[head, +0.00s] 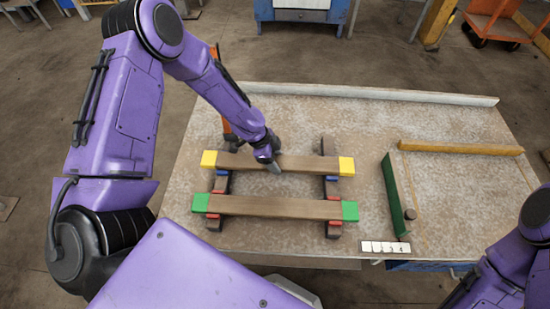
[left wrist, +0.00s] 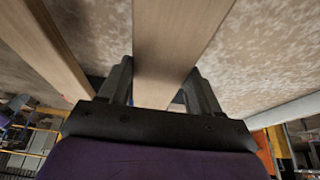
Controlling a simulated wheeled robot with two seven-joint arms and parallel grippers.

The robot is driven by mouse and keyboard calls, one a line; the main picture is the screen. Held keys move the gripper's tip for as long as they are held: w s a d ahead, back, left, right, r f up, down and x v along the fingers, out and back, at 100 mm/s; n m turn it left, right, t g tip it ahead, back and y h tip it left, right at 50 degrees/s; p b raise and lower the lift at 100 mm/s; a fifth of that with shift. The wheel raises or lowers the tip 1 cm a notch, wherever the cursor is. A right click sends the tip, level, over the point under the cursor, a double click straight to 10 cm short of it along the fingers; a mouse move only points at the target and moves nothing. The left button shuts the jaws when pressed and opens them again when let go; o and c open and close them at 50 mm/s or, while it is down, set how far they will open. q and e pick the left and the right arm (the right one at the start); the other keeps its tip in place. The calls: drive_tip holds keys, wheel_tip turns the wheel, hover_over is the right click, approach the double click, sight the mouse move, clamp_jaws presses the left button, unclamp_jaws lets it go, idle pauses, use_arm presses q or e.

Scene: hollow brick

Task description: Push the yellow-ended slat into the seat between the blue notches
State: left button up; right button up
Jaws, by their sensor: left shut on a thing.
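The yellow-ended slat (head: 310,164) is a brown wooden bar with yellow ends, lying across two dark rails in the head view. My left gripper (head: 270,163) is shut on it near its middle. In the left wrist view the slat (left wrist: 172,45) runs between the two fingers (left wrist: 165,90). Blue notch marks (head: 331,179) show on the rails at the slat's near side. I cannot tell how deep the slat sits between them. My right gripper is outside the views.
A green-ended slat (head: 275,206) lies parallel on the near side, by red marks. A green bar (head: 393,195) and a yellowish strip (head: 460,149) lie to the right on the table (head: 300,112). A white ledge (head: 380,93) borders the far edge.

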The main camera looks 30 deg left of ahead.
use_arm(q)
drive_tip(key=shift+f+b, duration=0.6)
drive_tip(key=shift+f, duration=0.15)
drive_tip(key=o, duration=1.4)
drive_tip(key=shift+r, duration=0.1)
drive_tip(key=v, duration=1)
drive_tip(key=shift+r, duration=0.25)
